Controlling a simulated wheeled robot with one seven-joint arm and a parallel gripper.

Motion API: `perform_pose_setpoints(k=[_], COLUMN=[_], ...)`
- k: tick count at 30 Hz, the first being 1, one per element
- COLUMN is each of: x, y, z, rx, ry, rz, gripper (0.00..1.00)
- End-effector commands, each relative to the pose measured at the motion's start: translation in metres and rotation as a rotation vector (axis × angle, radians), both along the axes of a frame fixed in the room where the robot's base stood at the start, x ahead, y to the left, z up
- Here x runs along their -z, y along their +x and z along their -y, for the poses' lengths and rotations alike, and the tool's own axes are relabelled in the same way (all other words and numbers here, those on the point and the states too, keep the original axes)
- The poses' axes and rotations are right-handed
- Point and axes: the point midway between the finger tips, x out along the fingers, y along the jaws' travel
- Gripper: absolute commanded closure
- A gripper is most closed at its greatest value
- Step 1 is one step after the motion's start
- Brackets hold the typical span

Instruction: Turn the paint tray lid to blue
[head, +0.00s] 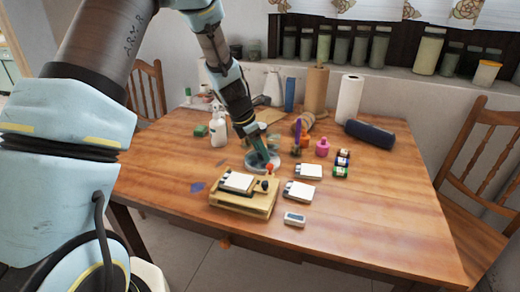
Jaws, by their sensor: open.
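A round grey-teal dish (250,164), which looks like the paint tray with its lid, lies on the wooden table left of the middle. My gripper (262,156) points down at it from above and hides much of its top. The fingers are small and dark here, and I cannot tell whether they touch the lid. I see nothing held between them. The lid's colour marks and its present setting are too small and too covered to read. A small red-orange piece (270,170) shows at its front right edge.
A wooden stand with a white pad (240,182) is just in front. White boxes (308,171) and small jars (341,170) stand to the right, with a pink bottle (322,148). A white spray bottle (217,127) is at left. The table's right side (400,200) is clear.

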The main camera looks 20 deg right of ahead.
Motion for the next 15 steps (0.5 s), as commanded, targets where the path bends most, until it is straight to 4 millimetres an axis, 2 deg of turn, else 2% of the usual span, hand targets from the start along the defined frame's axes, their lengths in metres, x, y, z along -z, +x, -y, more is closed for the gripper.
perform_pose_setpoints(k=[8, 15], x=[0.001, 0.0009], y=[0.0002, 0.0001], z=[0.0003, 0.0002], rx=[0.001, 0.001], ry=[0.0, 0.0], rz=[0.001, 0.0], gripper=[0.31, 0.58])
